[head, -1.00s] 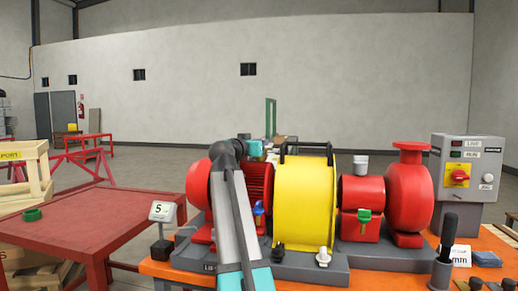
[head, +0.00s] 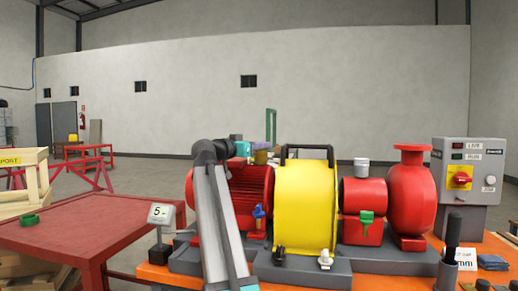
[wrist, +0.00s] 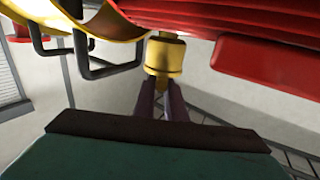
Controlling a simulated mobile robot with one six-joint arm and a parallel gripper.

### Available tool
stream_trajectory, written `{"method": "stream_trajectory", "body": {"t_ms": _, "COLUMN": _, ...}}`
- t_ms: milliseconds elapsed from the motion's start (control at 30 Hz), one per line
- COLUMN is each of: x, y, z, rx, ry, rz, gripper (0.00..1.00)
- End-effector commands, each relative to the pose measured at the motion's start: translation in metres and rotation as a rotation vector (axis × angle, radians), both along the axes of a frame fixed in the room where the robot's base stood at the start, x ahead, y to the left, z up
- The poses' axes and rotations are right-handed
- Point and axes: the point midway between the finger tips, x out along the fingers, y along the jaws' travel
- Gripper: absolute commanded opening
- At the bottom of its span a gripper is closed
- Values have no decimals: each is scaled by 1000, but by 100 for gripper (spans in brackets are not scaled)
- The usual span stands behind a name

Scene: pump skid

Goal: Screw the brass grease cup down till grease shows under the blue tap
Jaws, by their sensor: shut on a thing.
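The brass grease cup (wrist: 164,58) hangs at the top middle of the wrist view, close to the red ribbed motor body. My gripper (wrist: 162,92) has its two dark fingers closed on the cup's lower end. I cannot tell if the cup sits in a thread. The blue tap (head: 258,211) is low on the motor's front side. Whether any grease is under it is too small to tell.
A yellow guard (head: 305,205) with dark handles (wrist: 108,66) stands right beside the motor. A green tap (head: 366,217), red pump (head: 411,195) and grey control box (head: 467,170) are further right. A gauge marked 5 (head: 161,214) and red table (head: 80,232) are left.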

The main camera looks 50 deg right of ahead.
Motion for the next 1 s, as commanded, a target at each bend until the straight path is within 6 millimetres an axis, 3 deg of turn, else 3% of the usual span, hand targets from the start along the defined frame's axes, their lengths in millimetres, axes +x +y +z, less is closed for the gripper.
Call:
{"method": "stream_trajectory", "body": {"t_ms": 267, "x": -5, "y": -3, "z": -2, "rx": 3, "ry": 2, "rz": -12, "gripper": 0}}
{"method": "stream_trajectory", "body": {"t_ms": 300, "x": -5, "y": -3, "z": -2, "rx": 3, "ry": 2, "rz": -12, "gripper": 16}}
{"method": "stream_trajectory", "body": {"t_ms": 400, "x": -4, "y": -2, "z": -1, "rx": 3, "ry": 2, "rz": -9, "gripper": 30}}
{"method": "stream_trajectory", "body": {"t_ms": 767, "x": -2, "y": 1, "z": -1, "rx": 2, "ry": 0, "rz": -3, "gripper": 30}}
{"method": "stream_trajectory", "body": {"t_ms": 1000, "x": -2, "y": 19, "z": -1, "rx": 2, "ry": 0, "rz": -2, "gripper": 30}}
